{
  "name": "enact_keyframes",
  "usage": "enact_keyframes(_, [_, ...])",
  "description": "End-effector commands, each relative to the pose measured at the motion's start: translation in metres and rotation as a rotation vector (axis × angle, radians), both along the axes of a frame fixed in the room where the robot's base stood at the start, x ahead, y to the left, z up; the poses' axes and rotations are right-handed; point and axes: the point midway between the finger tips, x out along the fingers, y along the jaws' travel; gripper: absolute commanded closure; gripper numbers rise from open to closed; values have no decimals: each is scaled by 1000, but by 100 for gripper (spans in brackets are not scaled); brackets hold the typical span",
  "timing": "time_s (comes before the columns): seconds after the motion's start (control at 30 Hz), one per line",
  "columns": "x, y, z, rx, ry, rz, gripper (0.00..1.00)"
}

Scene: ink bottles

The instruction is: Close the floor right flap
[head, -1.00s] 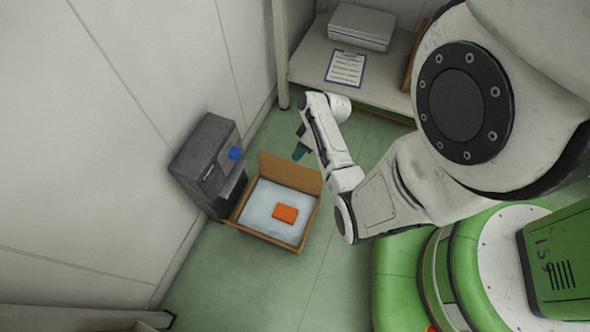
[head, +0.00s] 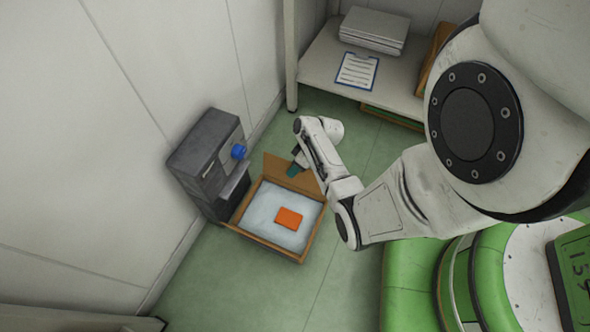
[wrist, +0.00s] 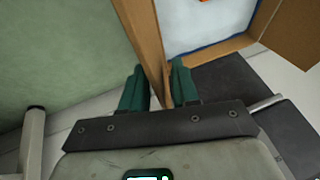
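An open cardboard box (head: 264,243) stands on the floor, with a pale blue lining and an orange packet (head: 289,219) inside. Its far flap (head: 279,169) stands up. In the wrist view, the two green fingers of my gripper (wrist: 160,85) lie on either side of a brown cardboard panel (wrist: 148,45). I cannot tell whether they press on it. Another cardboard panel (wrist: 290,32) shows at the upper right there.
A dark grey machine (head: 207,163) with a blue knob (head: 238,151) stands close to the box's left side, by the wall. A shelf (head: 321,62) with papers and a clipboard (head: 357,71) is behind. Green floor (head: 262,290) in front is free.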

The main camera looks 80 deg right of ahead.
Motion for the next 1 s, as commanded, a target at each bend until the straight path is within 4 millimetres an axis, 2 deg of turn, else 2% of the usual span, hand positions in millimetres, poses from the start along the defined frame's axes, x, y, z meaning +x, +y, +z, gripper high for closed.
enact_keyframes(0.27, [0, 0, -1, 0, 0, 0, 71])
enact_keyframes(0.57, [0, 0, 0, 0, 1, 0, 100])
enact_keyframes(1.0, [0, 0, -1, 1, 1, 1, 100])
